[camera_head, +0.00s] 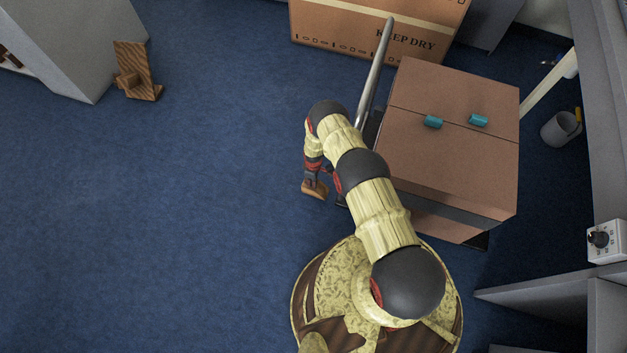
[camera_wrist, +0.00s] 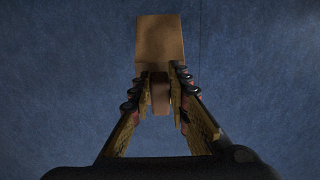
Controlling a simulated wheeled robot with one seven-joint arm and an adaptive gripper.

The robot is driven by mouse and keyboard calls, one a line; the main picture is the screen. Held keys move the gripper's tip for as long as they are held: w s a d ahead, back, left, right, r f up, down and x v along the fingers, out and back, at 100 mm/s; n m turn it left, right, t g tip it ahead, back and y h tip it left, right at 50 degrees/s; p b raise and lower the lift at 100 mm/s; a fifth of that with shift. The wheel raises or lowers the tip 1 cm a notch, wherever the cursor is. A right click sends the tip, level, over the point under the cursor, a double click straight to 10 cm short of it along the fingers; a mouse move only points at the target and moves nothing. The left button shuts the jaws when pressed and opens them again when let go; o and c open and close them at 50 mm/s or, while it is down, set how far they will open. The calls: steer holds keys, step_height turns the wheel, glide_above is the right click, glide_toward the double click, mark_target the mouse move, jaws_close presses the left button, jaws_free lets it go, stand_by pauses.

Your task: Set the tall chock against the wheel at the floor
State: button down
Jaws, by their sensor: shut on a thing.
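My gripper (camera_head: 313,175) is shut on a brown wooden chock (camera_head: 316,190), held low to the left of the cart. In the wrist view the chock (camera_wrist: 160,45) shows a flat, plain tan face beyond the fingertips (camera_wrist: 160,88), with a narrower part between the fingers. I cannot tell whether it touches the floor. The cart has a dark base (camera_head: 478,241) and a slanted metal handle (camera_head: 375,72). I cannot make out a wheel; my arm and the load cover that side of the cart.
A large brown box (camera_head: 450,150) with two teal pieces sits on the cart. A KEEP DRY carton (camera_head: 345,32) stands behind. Another wooden chock-like piece (camera_head: 137,72) stands by a grey cabinet (camera_head: 60,40). A grey mug (camera_head: 560,129) is at right. The blue floor at left is clear.

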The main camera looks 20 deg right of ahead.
steer(key=shift+w+f, duration=0.1)
steer(key=shift+f, duration=2.4)
steer(key=shift+f, duration=0.4)
steer(key=c, duration=1.6)
jaws_free()
steer(key=shift+r, duration=0.1)
step_height(320, 180, up, 12)
steer(key=shift+f, duration=0.1)
